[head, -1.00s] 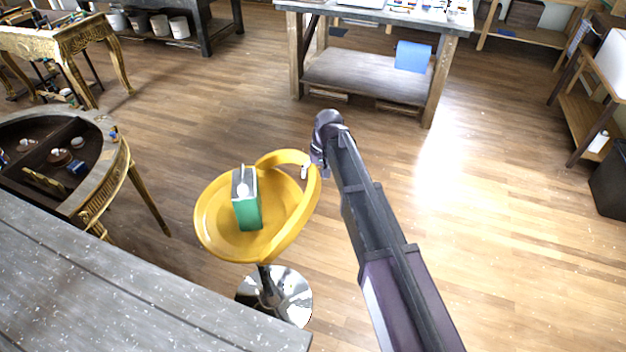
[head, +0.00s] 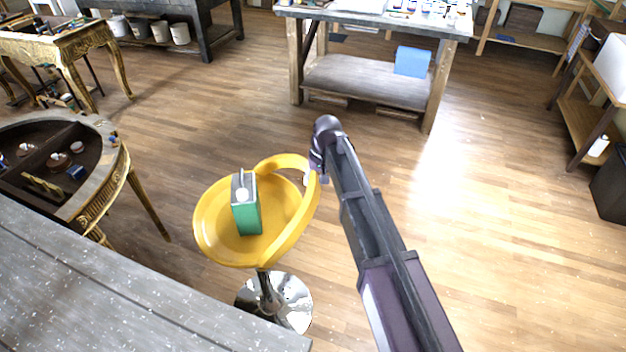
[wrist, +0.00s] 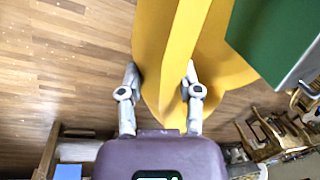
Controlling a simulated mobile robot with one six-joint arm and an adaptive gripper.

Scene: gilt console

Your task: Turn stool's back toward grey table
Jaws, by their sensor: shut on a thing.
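The yellow stool (head: 215,225) has a round seat on a chrome post and disc base (head: 290,300). Its curved back band (head: 297,222) rises on the right side of the seat, facing the open floor. A green and grey can (head: 247,215) stands upright on the seat; its green side also shows in the wrist view (wrist: 265,40). My gripper (head: 314,178) is at the outer right of the back. In the wrist view, its fingers (wrist: 160,80) are shut on the yellow back band (wrist: 165,60), one on each side. A grey plank table (head: 120,290) fills the lower left, close to the stool.
A workbench (head: 365,80) with a greyish top and a blue box (head: 412,61) on its shelf stands at the back. A gilt console (head: 105,170) with a dark inside stands left of the stool. Wooden floor (head: 500,240) is clear to the right.

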